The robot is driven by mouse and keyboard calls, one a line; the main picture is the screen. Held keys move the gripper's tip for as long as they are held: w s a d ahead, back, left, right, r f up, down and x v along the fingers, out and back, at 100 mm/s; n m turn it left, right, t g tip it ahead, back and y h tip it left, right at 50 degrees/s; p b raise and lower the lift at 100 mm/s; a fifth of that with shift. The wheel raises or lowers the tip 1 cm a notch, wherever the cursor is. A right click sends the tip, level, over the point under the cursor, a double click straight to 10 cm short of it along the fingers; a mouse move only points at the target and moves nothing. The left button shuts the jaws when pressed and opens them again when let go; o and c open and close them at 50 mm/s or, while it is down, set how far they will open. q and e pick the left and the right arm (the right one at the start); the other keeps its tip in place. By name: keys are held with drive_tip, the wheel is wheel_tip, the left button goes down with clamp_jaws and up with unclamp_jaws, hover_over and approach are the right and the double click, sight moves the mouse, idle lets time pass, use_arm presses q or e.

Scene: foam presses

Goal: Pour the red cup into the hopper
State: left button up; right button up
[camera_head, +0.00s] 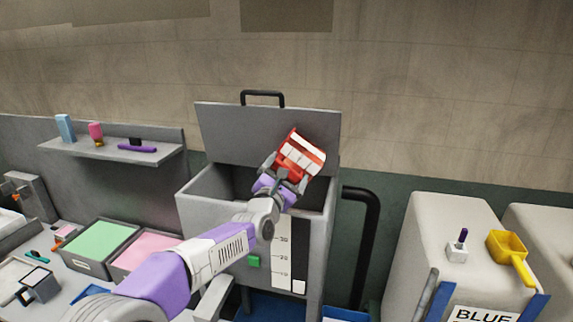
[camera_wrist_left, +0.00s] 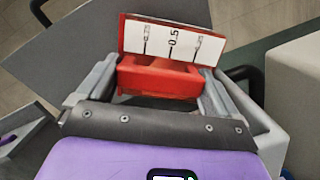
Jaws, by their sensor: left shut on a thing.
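The red cup (camera_head: 302,152) has a white scale band and is held tilted above the grey hopper (camera_head: 203,204). The hopper's lid (camera_head: 232,136) stands open behind it, and a white level scale runs down its front. My left gripper (camera_head: 284,179) is shut on the cup. In the left wrist view the cup (camera_wrist_left: 158,78) sits between the two fingers (camera_wrist_left: 158,92), with its scale marked 0.5 facing the camera. The inside of the cup is hidden in both views. My right gripper is not in view.
Trays of green (camera_head: 103,239) and pink (camera_head: 146,248) material stand on the bench at left. A shelf (camera_head: 110,152) with small items hangs above. At right, a pale block (camera_head: 425,235) carries a yellow scoop (camera_head: 509,250). A black pipe (camera_head: 371,235) runs beside the hopper.

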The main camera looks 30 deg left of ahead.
use_arm(q)
drive_tip(key=shift+a+f+n+p, duration=0.15)
drive_tip(key=shift+n+p, duration=0.3)
drive_tip(key=shift+n, duration=0.55)
drive_tip(key=shift+f+b, duration=0.3)
drive_tip(key=shift+b, duration=0.1)
drive_tip(key=shift+s+a+f+n+g+y+b, duration=0.15)
drive_tip(key=shift+a+n+y+b, duration=0.4)
drive_tip(key=shift+n+b, duration=1.4)
drive_tip(key=shift+s+a+n+g+y+b, duration=0.1)
drive_tip(key=shift+s+a+n+y+b, duration=0.3)
drive_tip(key=shift+n+b, duration=1.5)
drive_tip(key=shift+s+a+f+n+g+y+b, duration=0.15)
drive_tip(key=shift+a+n+y+b, duration=0.5)
drive_tip(key=shift+n+b, duration=1.25)
drive_tip(key=shift+w+r, duration=0.1)
